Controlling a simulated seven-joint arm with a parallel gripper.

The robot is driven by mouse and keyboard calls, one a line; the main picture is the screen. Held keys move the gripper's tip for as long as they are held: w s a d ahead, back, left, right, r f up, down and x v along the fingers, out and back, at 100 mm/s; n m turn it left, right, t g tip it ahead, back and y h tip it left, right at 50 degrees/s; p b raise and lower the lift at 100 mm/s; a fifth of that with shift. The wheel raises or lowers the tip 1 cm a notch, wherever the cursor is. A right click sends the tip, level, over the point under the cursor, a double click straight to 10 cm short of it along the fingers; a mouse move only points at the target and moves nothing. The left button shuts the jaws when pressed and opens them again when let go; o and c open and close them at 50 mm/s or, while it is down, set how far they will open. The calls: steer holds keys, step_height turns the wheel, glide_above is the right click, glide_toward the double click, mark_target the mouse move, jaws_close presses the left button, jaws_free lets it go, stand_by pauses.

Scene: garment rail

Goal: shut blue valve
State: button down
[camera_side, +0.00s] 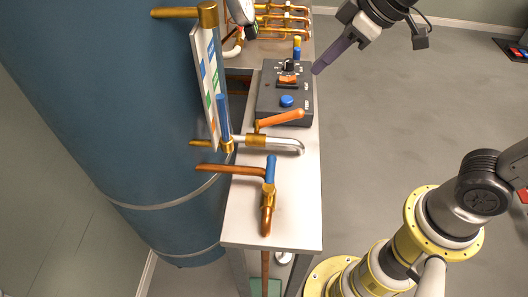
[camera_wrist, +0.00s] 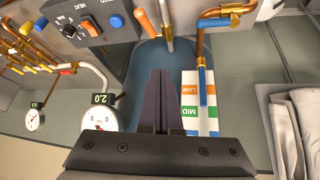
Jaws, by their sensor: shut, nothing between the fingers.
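In the side view, a short blue lever (camera_side: 271,168) sits on a brass fitting at the corner of a copper pipe (camera_side: 230,171) near the bench's front end. A longer blue bar (camera_side: 223,115) stands beside the striped board; I cannot tell if it is a handle. In the wrist view, a blue lever (camera_wrist: 203,87) hangs below a brass fitting on a copper pipe, overlapping the board. My gripper (camera_side: 317,70) has its purple fingers together, empty, above the bench's right edge near the control box, apart from the levers. The fingers also show in the wrist view (camera_wrist: 160,80).
An orange lever (camera_side: 282,118) on a silver pipe lies between the copper pipe and the dark control box (camera_side: 268,100). A large blue tank (camera_side: 110,90) borders the bench (camera_side: 300,190) on the left. The striped board (camera_wrist: 190,108) and a gauge (camera_wrist: 100,119) show in the wrist view.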

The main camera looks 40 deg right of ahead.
mark_target(270, 176)
steer(key=w+a+f+n+g, duration=0.2)
steer(key=a+f, duration=0.6)
steer(key=a, duration=0.4)
steer(key=shift+w+a+f+n+g, duration=0.15)
steer(key=shift+w+f+n+g, duration=0.05)
steer(key=shift+n+g, duration=0.35)
steer(key=x, duration=1)
steer(key=shift+w+a+f, duration=0.1)
steer(key=shift+a+f, duration=0.05)
steer(key=shift+f, duration=0.05)
steer(key=shift+s+d, duration=0.95)
steer(key=shift+s+d+f, duration=0.1)
steer(key=shift+s+d, duration=0.35)
